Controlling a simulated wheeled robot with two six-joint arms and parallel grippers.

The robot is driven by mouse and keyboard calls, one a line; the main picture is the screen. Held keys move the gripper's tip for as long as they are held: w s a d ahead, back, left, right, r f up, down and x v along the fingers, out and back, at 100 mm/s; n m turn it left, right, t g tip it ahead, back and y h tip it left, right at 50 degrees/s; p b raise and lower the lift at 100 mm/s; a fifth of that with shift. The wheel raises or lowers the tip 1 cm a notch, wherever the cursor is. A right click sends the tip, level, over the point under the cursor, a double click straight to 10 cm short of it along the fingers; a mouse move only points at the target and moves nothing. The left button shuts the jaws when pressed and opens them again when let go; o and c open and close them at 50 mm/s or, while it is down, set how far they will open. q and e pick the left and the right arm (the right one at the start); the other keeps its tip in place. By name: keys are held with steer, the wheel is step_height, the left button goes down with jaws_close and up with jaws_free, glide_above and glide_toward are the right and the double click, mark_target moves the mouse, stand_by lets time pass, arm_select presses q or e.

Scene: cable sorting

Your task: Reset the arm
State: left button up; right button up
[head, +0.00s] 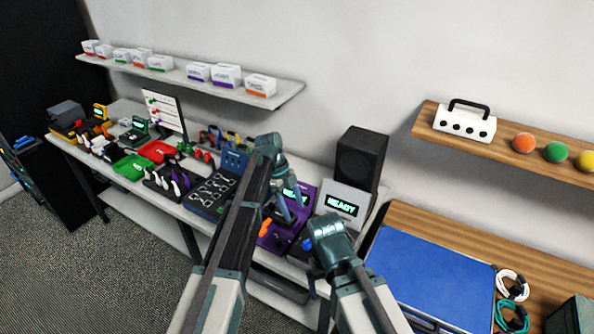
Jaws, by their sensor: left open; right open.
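My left arm reaches up over the white workbench (112,200), and its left gripper (288,212) points down in front of the purple device with a lit READY screen (275,238). I see no object in its jaws, and they are open. My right arm comes up from the bottom, and its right gripper (316,284) hangs lower, near the bench's front edge and left of the blue mat (430,270). Its jaws are small and partly hidden by the wrist; it is open, with nothing visible in it.
A white READY device (341,203) and a black speaker (361,157) stand behind the grippers. White and teal cables (512,318) lie right of the mat.

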arm_select(q)
steer(key=s+f+n+t+y+b, duration=0.1)
steer(key=s+f+n+y+b, duration=0.1)
steer(key=s+n, duration=0.8)
steer(key=s+a+f+n+t+y+b, duration=0.1)
steer(key=s+f+n+y+b, duration=0.2)
steer(key=s+n, duration=0.8)
steer(key=s+f, duration=0.2)
steer(key=s, duration=0.3)
steer(key=shift+s+b, duration=0.25)
steer(key=shift+b, duration=0.1)
